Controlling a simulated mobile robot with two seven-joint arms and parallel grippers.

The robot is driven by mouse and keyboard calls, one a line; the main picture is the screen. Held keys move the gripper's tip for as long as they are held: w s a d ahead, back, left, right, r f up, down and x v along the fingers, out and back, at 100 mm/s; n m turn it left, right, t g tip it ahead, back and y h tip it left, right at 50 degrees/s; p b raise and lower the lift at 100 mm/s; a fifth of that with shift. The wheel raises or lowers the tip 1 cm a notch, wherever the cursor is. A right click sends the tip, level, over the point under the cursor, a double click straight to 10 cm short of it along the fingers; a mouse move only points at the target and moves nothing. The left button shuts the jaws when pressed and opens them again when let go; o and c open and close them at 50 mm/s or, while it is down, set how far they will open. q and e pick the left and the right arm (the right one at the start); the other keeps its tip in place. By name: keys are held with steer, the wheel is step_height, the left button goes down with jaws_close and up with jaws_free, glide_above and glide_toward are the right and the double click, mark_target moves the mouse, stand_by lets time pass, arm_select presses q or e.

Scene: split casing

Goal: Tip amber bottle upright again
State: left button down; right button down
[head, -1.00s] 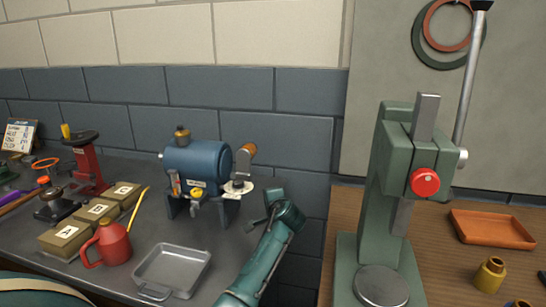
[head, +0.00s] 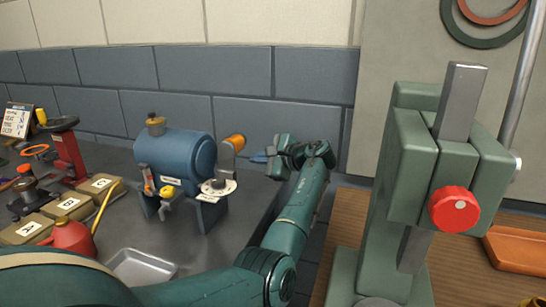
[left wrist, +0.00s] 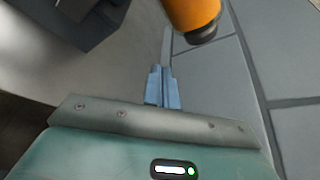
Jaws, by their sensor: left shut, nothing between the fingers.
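An amber-orange cylinder (head: 237,143), which I take for the amber bottle, leans on top of a grey upright at the right end of the blue tank. In the left wrist view the amber bottle (left wrist: 190,10) shows at the top edge, with a dark end towards the fingers and its rest cut off. My left gripper (head: 258,157) is just right of it, pointing left, its blue fingers shut and empty. The shut fingers (left wrist: 163,85) are apart from the bottle in the left wrist view. My right gripper is out of view.
The blue tank (head: 175,158) stands on the grey bench, with a white disc (head: 218,190) below the bottle. A green press (head: 410,170) stands at the right. A red can (head: 72,238), labelled boxes (head: 70,205) and a metal tray (head: 140,265) are at the left.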

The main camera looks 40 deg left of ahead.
mark_target(234, 149)
arm_select(q)
steer(key=shift+s+a+r+p, duration=0.4)
steer(key=shift+s+r, duration=0.15)
steer(key=shift+s, duration=0.1)
steer(key=shift+s+a+r+p, duration=0.35)
steer(key=shift+s+r, duration=0.2)
steer(key=shift+s, duration=0.1)
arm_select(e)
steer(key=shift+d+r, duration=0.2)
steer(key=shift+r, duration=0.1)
arm_select(q)
steer(key=shift+a, duration=0.1)
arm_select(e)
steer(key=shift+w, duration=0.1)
arm_select(q)
steer(key=shift+r+n+t, duration=0.25)
steer(key=shift+n+t, duration=0.05)
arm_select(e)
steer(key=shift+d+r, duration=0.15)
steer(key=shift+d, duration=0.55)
